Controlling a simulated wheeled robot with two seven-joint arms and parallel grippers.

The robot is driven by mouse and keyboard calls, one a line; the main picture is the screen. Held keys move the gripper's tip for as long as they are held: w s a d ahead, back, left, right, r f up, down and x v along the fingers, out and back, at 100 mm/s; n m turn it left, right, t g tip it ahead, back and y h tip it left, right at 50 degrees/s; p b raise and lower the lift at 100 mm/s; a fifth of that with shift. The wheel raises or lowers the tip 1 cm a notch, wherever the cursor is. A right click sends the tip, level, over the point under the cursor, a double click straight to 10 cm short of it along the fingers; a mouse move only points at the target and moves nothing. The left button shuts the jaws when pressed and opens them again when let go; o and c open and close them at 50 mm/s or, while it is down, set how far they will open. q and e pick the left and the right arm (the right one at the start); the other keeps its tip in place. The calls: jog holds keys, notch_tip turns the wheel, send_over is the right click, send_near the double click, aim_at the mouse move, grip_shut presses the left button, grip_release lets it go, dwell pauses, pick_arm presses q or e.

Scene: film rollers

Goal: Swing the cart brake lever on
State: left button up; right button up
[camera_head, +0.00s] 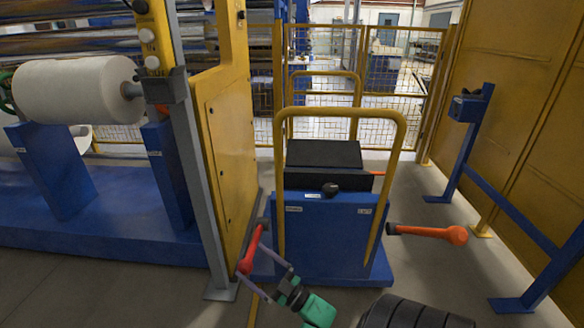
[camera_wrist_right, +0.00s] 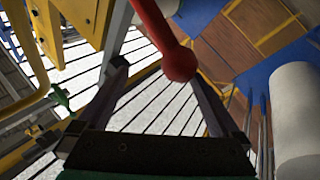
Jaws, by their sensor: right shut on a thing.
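The cart (camera_head: 325,235) is blue with a yellow push frame and stands in the middle of the head view. Its red brake lever (camera_head: 251,249) sits at the cart's left side, slanting down from a grey pivot to a round red end. My right gripper (camera_head: 250,263) reaches in from below and is shut on the lever near this end. In the right wrist view the red lever (camera_wrist_right: 155,25) comes in from the top, and its ball end lies between the fingers of my right gripper (camera_wrist_right: 160,75). My left gripper is not in view.
A yellow panel (camera_head: 232,140) with a grey post stands close left of the lever. A white roll (camera_head: 75,88) rests on blue stands further left. An orange bar (camera_head: 445,234) with a black end juts out right of the cart.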

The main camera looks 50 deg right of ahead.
pick_arm(q)
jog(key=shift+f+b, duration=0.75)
jog(key=shift+b, duration=0.05)
pick_arm(e)
jog(key=v, duration=1.3)
jog(key=shift+d, duration=0.25)
pick_arm(q)
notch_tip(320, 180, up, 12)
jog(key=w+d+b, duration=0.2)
jog(key=b, duration=0.1)
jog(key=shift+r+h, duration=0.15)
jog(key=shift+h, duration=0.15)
pick_arm(e)
jog(key=v, duration=1.4)
jog(key=shift+s, duration=0.3)
jog(key=shift+f, duration=0.1)
